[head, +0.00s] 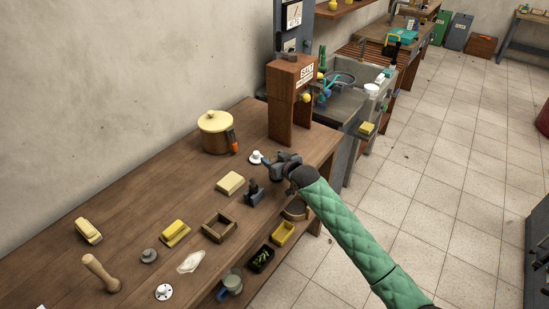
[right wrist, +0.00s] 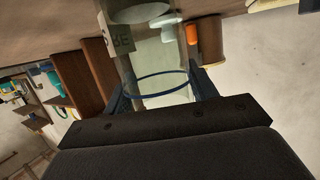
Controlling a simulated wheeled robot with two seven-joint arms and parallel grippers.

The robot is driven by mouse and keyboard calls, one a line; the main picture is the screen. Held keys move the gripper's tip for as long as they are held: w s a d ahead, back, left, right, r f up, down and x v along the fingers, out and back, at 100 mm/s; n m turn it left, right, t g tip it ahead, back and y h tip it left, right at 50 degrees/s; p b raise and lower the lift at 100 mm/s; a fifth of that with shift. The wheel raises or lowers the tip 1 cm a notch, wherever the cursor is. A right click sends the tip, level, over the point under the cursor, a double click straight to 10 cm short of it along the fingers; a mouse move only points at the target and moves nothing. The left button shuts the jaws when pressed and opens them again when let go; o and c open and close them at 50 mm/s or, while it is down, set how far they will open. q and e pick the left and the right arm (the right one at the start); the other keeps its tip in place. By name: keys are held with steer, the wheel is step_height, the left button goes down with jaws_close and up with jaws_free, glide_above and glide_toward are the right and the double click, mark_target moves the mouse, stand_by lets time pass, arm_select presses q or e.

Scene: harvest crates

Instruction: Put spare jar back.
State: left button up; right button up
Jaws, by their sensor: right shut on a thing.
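My right gripper (head: 275,165) is over the far right part of the wooden bench, near a white knobbed piece (head: 257,157). In the right wrist view the gripper (right wrist: 165,90) is shut on a clear glass jar (right wrist: 158,62) with a blue ring. A pale label (right wrist: 117,36), only partly readable, with letters ending in "RE", shows beside the glass. The jar is hard to make out in the head view. I cannot tell whether it touches the bench. My left gripper is in neither view.
A wooden salt box (head: 291,97) stands behind the gripper. A brown pot with a yellow lid (head: 215,122) and orange clip is to its left. A yellow block (head: 230,183), a wooden frame (head: 219,227) and several small items lie nearer. A sink (head: 345,95) is beyond the bench.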

steer(key=o, duration=0.8)
steer(key=shift+f, duration=0.1)
steer(key=o, duration=0.3)
steer(key=shift+o, duration=0.2)
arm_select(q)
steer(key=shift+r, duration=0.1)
arm_select(e)
steer(key=shift+s+d, duration=0.15)
steer(key=shift+s, duration=0.1)
arm_select(q)
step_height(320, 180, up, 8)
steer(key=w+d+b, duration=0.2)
steer(key=b, duration=0.1)
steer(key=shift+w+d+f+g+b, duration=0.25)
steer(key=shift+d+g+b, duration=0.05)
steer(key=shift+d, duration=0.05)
arm_select(e)
steer(key=v, duration=1.1)
steer(key=shift+s+r, duration=0.2)
steer(key=shift+r, duration=0.1)
